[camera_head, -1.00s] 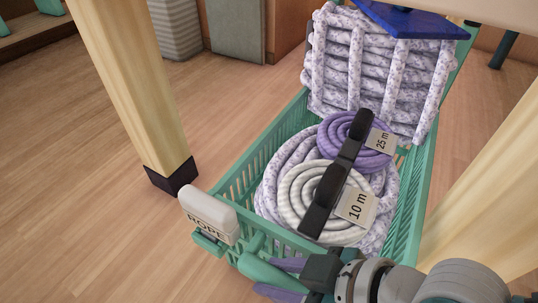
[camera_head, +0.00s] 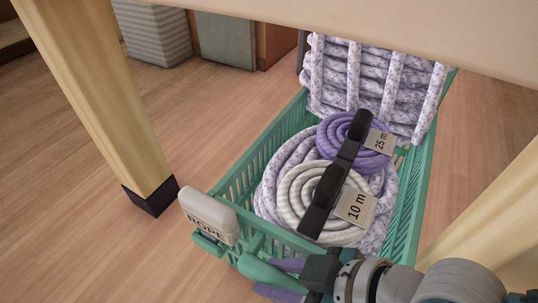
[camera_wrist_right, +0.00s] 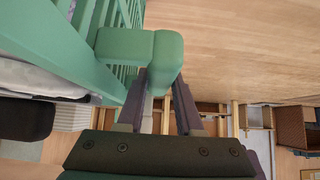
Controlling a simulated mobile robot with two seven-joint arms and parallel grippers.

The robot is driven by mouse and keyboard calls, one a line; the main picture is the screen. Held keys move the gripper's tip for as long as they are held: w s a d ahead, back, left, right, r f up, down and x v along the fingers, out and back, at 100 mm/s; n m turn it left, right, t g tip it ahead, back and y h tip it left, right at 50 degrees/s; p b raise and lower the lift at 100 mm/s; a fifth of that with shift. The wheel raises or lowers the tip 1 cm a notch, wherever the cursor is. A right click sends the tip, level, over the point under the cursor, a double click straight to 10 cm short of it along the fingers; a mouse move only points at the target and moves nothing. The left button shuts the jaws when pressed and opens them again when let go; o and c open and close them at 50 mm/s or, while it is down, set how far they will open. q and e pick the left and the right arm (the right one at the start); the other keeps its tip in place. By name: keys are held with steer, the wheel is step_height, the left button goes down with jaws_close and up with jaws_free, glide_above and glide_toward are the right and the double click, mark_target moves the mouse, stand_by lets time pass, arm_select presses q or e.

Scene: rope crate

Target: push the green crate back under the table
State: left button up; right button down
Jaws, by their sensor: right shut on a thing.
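The green crate (camera_head: 258,158) stands on the wooden floor between two pale table legs, its far end under the table top (camera_head: 330,30). It holds a large speckled rope coil, a white coil (camera_head: 300,190) tagged 10 m, a purple coil (camera_head: 340,132) tagged 25 m, and a stack of speckled rope (camera_head: 375,85) at the back. A ROPE label block (camera_head: 209,215) sits on its front corner. My right gripper (camera_head: 275,280) is shut on the crate's green front handle, which shows between the fingers in the right wrist view (camera_wrist_right: 160,60). My left gripper is out of view.
The left table leg (camera_head: 95,100) with a black foot stands left of the crate, with floor between. The right leg (camera_head: 490,220) is close to the crate's right side. A grey ribbed bin (camera_head: 155,35) and a grey-green panel (camera_head: 226,40) stand behind. A black bar lies over the coils.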

steer(key=shift+d+f, duration=0.15)
steer(key=c, duration=0.9)
jaws_free()
steer(key=shift+c, duration=0.2)
steer(key=o, duration=0.4)
steer(key=p+v, duration=0.6)
steer(key=v, duration=0.4)
steer(key=shift+p, duration=0.35)
